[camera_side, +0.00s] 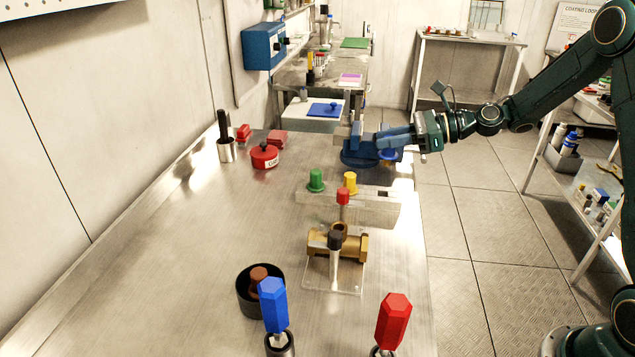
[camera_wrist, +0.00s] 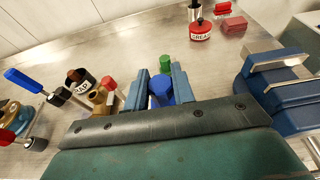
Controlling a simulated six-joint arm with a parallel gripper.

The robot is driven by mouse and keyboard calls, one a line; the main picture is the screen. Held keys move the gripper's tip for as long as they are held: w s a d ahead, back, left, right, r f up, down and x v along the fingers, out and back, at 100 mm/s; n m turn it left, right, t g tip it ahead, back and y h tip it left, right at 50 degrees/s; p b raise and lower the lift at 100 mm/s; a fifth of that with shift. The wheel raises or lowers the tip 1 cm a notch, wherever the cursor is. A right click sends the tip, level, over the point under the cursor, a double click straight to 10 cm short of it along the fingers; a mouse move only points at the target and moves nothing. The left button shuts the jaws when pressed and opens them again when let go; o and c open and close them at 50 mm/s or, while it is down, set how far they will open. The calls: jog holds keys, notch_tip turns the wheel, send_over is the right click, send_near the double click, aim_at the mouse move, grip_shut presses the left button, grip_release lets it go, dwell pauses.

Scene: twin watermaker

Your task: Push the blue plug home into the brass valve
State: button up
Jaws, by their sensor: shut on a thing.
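The brass valve (camera_side: 351,246) stands on a clear plate on the steel bench, with a black-capped pin in front of it and a red-topped part behind. It also shows in the wrist view (camera_wrist: 98,97), left of the fingers. My gripper (camera_wrist: 160,88) is shut on the blue plug (camera_wrist: 160,92), whose hexagonal head sits between the blue jaws. In the side view my gripper (camera_side: 384,141) is in the air at the bench's right edge, behind the valve and apart from it. The plug's lower end is hidden in the wrist view.
A green plug (camera_side: 316,180) and a yellow plug (camera_side: 350,182) stand in a rack between my gripper and the valve. A blue vise (camera_side: 356,153) is close to my fingers. A rag cup (camera_side: 245,300) and screwdrivers stand in front. The bench's left middle is clear.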

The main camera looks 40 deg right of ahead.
notch_tip(320, 180, up, 10)
jog(key=shift+f, duration=0.15)
dwell(0.6)
jog(key=shift+o, duration=1.2)
jog(key=shift+c, duration=0.8)
jog(key=shift+a, duration=0.15)
jog(key=s+a, duration=0.4)
jog(key=a, duration=0.5)
jog(key=s+a, duration=0.3)
jog(key=a, duration=0.7)
notch_tip(320, 180, down, 8)
jog(key=shift+f, duration=0.15)
